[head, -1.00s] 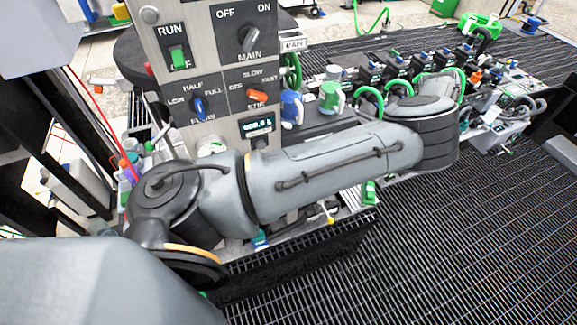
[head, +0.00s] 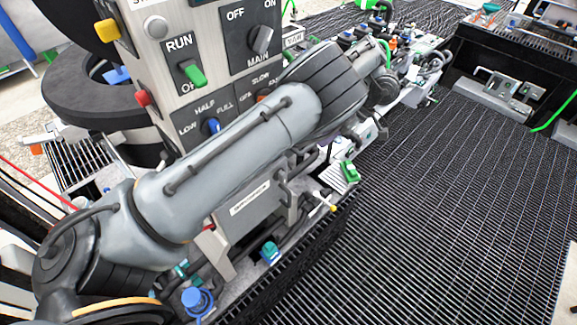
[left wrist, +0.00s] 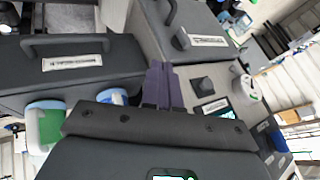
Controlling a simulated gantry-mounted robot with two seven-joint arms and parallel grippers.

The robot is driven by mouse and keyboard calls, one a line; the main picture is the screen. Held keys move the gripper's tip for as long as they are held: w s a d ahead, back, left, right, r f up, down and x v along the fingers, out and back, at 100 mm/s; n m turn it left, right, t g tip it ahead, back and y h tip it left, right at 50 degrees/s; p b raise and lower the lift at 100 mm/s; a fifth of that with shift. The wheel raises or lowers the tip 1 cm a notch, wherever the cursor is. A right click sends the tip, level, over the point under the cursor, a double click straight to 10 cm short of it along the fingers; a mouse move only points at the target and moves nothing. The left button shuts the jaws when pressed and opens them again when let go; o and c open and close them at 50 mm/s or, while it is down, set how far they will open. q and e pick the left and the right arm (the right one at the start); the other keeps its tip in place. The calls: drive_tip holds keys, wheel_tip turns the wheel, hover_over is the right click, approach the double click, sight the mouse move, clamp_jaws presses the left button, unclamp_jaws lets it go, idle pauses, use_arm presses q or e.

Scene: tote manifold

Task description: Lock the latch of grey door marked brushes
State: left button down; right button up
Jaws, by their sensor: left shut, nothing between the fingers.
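In the left wrist view my left gripper (left wrist: 158,85) shows as two purple fingers shut together, with nothing between them. They point toward the gap between two grey doors or drawer fronts. One grey front (left wrist: 115,75) with a bar handle and white label is at the left. Another labelled grey front (left wrist: 208,22) is at the upper middle. The label lettering is too small to read, so I cannot tell which is marked brushes. A dark square knob (left wrist: 203,84) sits right of the fingers on a pale panel; I cannot tell if it is the latch. My right gripper is not in view.
In the head view a control panel (head: 222,60) with switches stands behind my left arm. A grey labelled front (head: 262,212) is below the arm. Black grating (head: 450,210) lies clear at the right. White-and-green containers (left wrist: 45,120) show in the left wrist view.

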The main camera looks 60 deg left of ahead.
sight(281, 176)
use_arm(q)
drive_tip(key=shift+f, duration=0.1)
drive_tip(key=s+a+f+b, duration=0.1)
drive_tip(key=s+f, duration=0.6)
drive_tip(key=s, duration=0.2)
drive_tip(key=shift+s+f, duration=0.25)
drive_tip(key=shift+f, duration=0.15)
drive_tip(key=shift+a, duration=0.1)
idle(0.6)
